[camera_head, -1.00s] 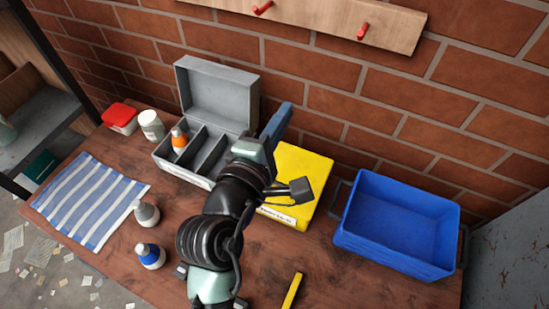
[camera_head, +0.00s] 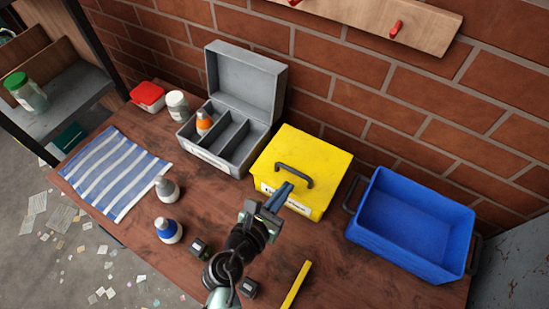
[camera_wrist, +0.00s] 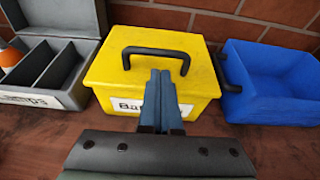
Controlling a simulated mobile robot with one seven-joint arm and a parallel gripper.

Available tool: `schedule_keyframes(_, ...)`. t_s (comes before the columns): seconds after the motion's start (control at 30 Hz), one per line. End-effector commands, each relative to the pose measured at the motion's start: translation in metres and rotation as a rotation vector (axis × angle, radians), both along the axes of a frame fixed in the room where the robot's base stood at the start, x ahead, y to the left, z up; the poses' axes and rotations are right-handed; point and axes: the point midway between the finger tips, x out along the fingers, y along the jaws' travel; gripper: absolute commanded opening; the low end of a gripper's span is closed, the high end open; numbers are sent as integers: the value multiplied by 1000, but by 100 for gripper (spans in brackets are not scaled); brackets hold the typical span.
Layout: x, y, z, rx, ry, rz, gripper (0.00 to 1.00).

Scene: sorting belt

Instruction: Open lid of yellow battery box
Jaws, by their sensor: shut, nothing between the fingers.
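The yellow battery box (camera_head: 318,155) stands on the wooden table between the grey box and the blue bin, with its lid shut. A black handle (camera_head: 295,174) arches over the lid, and a white label is on its front. In the wrist view the yellow box (camera_wrist: 204,75) is straight ahead, with its handle (camera_wrist: 157,51) across the top. My gripper (camera_head: 283,190) is shut and empty, in front of the box near the handle. In the wrist view my gripper fingers (camera_wrist: 160,75) overlap the front of the box and part of the label; I cannot tell whether they touch it.
The grey compartment box (camera_head: 245,80) stands open to the left, holding an orange bottle (camera_head: 204,121). The blue bin (camera_head: 414,220) is close on the right. Bottles, a striped cloth (camera_head: 115,172), small dark batteries and a yellow bar (camera_head: 296,285) lie around. A brick wall is behind.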

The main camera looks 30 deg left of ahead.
Motion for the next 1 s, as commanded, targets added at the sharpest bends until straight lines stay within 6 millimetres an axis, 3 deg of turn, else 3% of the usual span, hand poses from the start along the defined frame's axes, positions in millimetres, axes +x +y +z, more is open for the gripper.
schedule_keyframes(0.23,20,-1,-7,1,-1,-1,0)
schedule_keyframes(1.0,23,6,3,3,47,-1,0)
